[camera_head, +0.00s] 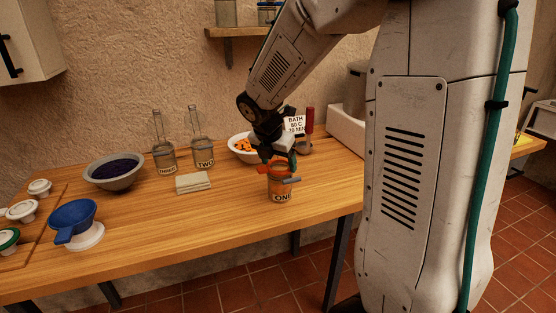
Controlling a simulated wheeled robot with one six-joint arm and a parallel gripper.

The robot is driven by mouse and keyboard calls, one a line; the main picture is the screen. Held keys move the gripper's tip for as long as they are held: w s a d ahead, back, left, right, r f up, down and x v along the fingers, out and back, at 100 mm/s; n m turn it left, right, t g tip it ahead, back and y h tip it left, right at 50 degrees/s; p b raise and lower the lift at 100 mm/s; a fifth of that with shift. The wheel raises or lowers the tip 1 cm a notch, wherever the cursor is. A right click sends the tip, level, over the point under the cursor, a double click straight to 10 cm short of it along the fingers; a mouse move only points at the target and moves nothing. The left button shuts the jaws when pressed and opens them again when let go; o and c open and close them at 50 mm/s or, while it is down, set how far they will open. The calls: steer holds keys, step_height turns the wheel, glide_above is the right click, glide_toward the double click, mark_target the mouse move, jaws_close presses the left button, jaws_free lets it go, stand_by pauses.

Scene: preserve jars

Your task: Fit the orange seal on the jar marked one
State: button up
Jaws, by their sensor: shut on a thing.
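The jar marked ONE (281,196) stands upright near the front edge of the wooden table, right of centre. My gripper (277,174) points down over the jar, its fingers at the jar's upper part. It is shut on an orange piece, which looks like the orange seal (281,170), at the jar's mouth. The fingers and the orange colour of the jar hide where the seal ends and the rim begins, so I cannot tell whether it is seated.
Bottles marked THREE (164,157) and TWO (203,154) stand behind a folded cloth (193,183). A white bowl of orange pieces (234,144) is behind my gripper. A dark-filled bowl (114,183), a blue funnel (72,217) and small white lidded pieces (22,210) are left. The front middle is clear.

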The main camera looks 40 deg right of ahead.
steer(key=shift+f, duration=0.15)
steer(key=o, duration=0.9)
steer(key=v, duration=0.7)
steer(key=shift+a+r, duration=0.1)
steer(key=shift+r, duration=0.25)
